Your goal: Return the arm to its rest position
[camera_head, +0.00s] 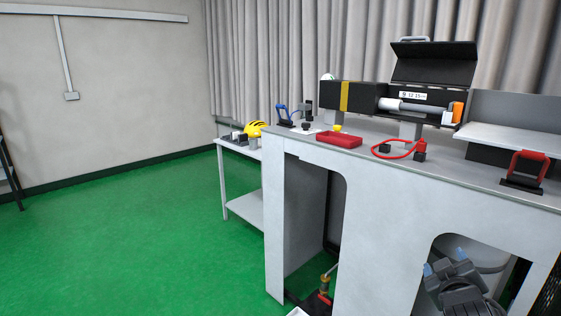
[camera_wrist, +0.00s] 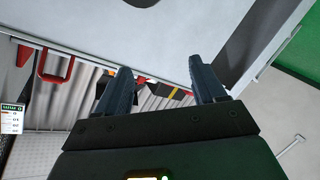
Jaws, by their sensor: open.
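My gripper (camera_wrist: 160,75) shows in the wrist view with its two dark fingers spread apart and nothing between them. The wrist view looks tilted, with the grey bench front above the fingers and the curtain below. In the head view, a dark jointed part with two bluish tips, which looks like my gripper (camera_head: 445,263), is low at the right, in front of the bench cutout. It is below the bench top and apart from the items on it. Most of my arm is out of view.
The grey bench (camera_head: 400,205) fills the right side. It carries a black open-lidded device (camera_head: 432,68), a red tray (camera_head: 338,139), a red cable (camera_head: 395,149) and a red-handled clamp (camera_head: 527,166). A side table (camera_head: 243,205) holds a yellow helmet (camera_head: 253,129). The green floor (camera_head: 130,240) at left is clear.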

